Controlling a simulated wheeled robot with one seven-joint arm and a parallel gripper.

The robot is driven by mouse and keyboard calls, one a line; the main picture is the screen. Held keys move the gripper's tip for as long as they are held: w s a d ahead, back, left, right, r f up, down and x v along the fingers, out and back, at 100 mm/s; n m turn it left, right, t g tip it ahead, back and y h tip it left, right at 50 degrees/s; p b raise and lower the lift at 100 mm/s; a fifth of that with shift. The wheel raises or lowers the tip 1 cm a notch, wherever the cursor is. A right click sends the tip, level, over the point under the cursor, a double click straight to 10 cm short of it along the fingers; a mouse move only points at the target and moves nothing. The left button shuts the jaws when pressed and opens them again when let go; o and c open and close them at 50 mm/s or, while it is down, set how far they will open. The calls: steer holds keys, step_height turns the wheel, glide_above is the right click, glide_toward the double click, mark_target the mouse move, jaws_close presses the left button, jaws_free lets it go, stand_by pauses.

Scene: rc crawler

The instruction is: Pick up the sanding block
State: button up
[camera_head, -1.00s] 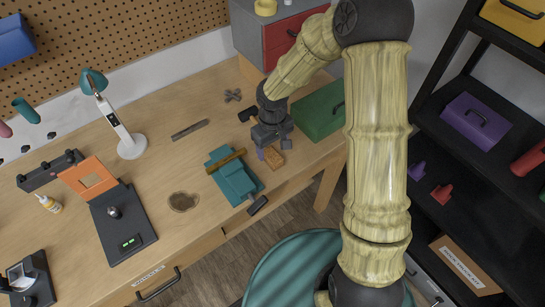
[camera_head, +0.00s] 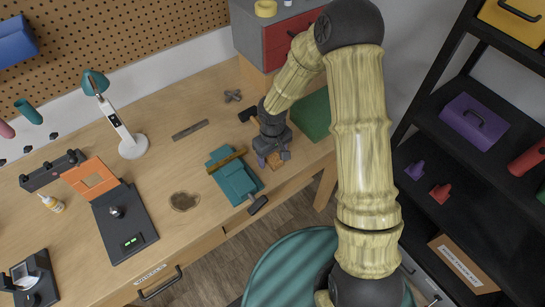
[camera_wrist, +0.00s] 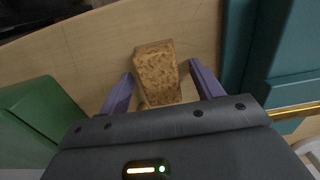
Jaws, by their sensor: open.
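The sanding block is a tan, cork-textured block (camera_wrist: 157,70) lying on the wooden bench, in the upper middle of the wrist view. My gripper (camera_wrist: 161,72) is open, its two purple fingers apart on the left and right of the block's near part. Bare bench shows between each finger and the block. The block's near end reaches down to the gripper body's edge, which may hide part of it. In the head view my gripper (camera_head: 273,160) is low over the bench's front right and largely hides the block.
A teal vise (camera_head: 236,178) with a brass-coloured bar lies close on one side of my gripper. A green box (camera_head: 314,115) stands on the other side. A black hammer (camera_head: 247,115) and a metal strip (camera_head: 190,130) lie behind. The bench's front edge is near.

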mark_target(272, 155)
steer(key=c, duration=1.2)
steer(key=shift+o, duration=0.2)
step_height(272, 155, up, 10)
steer(key=shift+r+b, duration=0.1)
steer(key=shift+b, duration=0.25)
